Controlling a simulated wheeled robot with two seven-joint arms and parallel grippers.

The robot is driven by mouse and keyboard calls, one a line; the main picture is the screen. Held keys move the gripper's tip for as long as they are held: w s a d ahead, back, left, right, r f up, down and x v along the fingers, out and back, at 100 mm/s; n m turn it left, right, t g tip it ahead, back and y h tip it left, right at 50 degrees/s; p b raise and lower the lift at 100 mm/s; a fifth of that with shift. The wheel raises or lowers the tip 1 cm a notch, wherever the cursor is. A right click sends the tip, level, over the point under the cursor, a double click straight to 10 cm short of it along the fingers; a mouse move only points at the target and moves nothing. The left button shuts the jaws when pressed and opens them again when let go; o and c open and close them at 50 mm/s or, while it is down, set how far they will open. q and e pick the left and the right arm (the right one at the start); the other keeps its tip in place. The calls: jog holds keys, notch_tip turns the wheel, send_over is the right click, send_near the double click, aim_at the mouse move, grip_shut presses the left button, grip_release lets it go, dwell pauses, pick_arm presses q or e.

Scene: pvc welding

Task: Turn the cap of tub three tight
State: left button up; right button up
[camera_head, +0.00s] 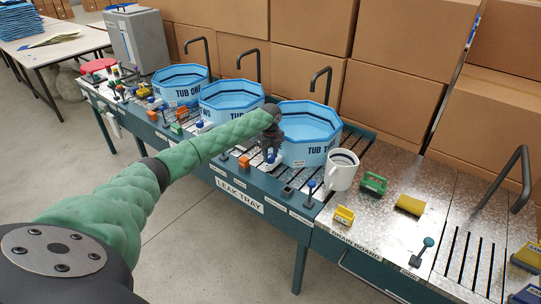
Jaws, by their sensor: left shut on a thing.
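Tub three (307,152) is the blue octagonal tub nearest me in the row of tubs. Its lettering shows only in part. My left arm reaches across from the left, and my left gripper (271,146) points down at the front left corner of this tub. The gripper is shut on the cap (270,158), a small blue and white piece low at the tub's front. The fingers hide much of the cap, so I cannot tell how far it is turned. My right gripper is not in view.
Tub two (231,97) and tub one (180,84) stand farther back left. Black taps (321,76) rise behind the tubs. Cardboard boxes (400,45) wall the back.

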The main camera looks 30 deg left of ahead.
aim_at(270, 156)
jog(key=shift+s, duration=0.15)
pick_arm(q)
jog(key=o, duration=1)
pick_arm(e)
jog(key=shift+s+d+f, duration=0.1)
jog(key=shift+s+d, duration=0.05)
pick_arm(q)
jog(key=shift+r, duration=0.15)
jog(key=shift+r+b, duration=0.35)
notch_tip(270, 156, up, 5)
jog(key=shift+r+b, duration=0.2)
jog(key=shift+b, duration=0.8)
jog(key=shift+r, duration=0.75)
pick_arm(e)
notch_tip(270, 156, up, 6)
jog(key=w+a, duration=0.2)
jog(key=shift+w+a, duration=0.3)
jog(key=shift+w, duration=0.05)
pick_arm(q)
jog(key=shift+f, duration=0.15)
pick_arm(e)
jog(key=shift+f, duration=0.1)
